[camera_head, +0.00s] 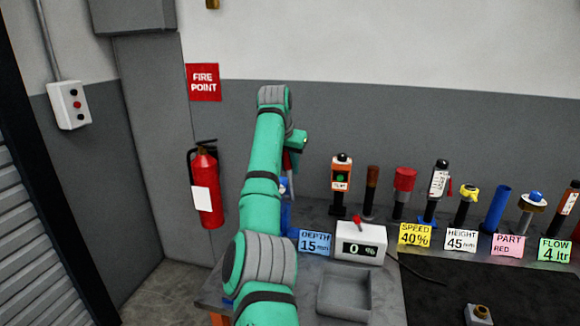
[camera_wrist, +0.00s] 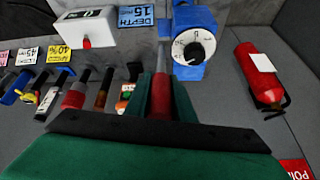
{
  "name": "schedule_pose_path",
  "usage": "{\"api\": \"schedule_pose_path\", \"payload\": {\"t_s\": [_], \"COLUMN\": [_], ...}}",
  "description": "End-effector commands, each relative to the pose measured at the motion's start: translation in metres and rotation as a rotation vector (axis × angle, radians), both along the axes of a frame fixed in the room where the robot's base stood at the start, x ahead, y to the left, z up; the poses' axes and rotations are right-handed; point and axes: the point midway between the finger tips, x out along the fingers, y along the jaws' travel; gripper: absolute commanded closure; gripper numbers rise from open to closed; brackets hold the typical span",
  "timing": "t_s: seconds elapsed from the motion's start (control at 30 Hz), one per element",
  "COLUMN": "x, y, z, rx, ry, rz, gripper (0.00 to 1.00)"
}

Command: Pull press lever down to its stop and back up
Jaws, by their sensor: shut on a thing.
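The press is blue (camera_wrist: 196,18) with a round white dial (camera_wrist: 193,47). In the head view, only part of the blue press (camera_head: 286,213) shows behind my arm. The press lever is a grey rod (camera_wrist: 162,58) with a red grip (camera_wrist: 160,104). In the wrist view, my gripper (camera_wrist: 163,90) is shut on the red grip, with one green finger on each side of it. In the head view, a bit of red (camera_head: 288,161) shows below my gripper; my fingers are mostly hidden there.
A white readout box (camera_head: 360,242) showing 0 % and a grey tray (camera_head: 344,292) are right of my arm. Several tools and label cards line the bench's back, including an orange-and-black tool (camera_head: 341,176). A fire extinguisher (camera_head: 207,187) is at the left wall.

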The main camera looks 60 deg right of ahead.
Motion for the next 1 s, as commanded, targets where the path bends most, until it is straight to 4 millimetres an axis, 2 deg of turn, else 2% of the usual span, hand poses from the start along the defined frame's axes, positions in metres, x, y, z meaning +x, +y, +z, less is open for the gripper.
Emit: {"api": "schedule_pose_path", "payload": {"t_s": [0.4,0.43,0.5,0.8,1.0], "x": [0.0,0.0,0.0,0.001,-0.001], "y": [-0.003,-0.003,-0.002,-0.001,0.008], "z": [0.005,0.005,0.004,0.003,0.021], "rx": [-0.013,-0.013,-0.011,-0.006,-0.008], "ry": [-0.003,-0.003,-0.002,-0.001,-0.003], "rz": [0.0,0.0,0.0,0.001,0.0], "gripper": [1.0,0.71,0.6,0.6,0.6]}}
